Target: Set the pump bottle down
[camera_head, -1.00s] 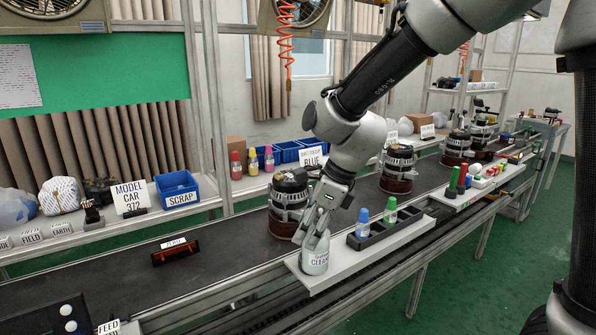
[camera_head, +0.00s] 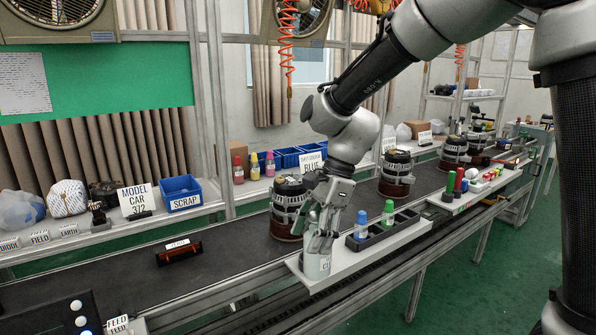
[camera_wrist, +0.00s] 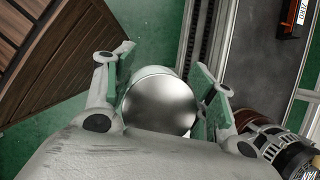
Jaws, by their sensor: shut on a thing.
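The pump bottle (camera_head: 317,266) is a pale bottle with a partly hidden label, at the near left end of the white shelf (camera_head: 341,273) in the head view. My gripper (camera_head: 321,240) points down and is shut around its upper part. The bottle looks upright, with its base at the shelf surface; I cannot tell whether it bears its full weight there. In the wrist view, a round silvery top (camera_wrist: 160,105) sits between the green-padded fingers (camera_wrist: 165,100). The pump head is not clearly visible.
A black tray (camera_head: 377,238) with a blue-capped bottle (camera_head: 361,226) and a green-capped bottle (camera_head: 388,214) is just right on the shelf. An alternator (camera_head: 286,208) stands close behind on the dark conveyor (camera_head: 225,262). The shelf's front edge is near the bottle.

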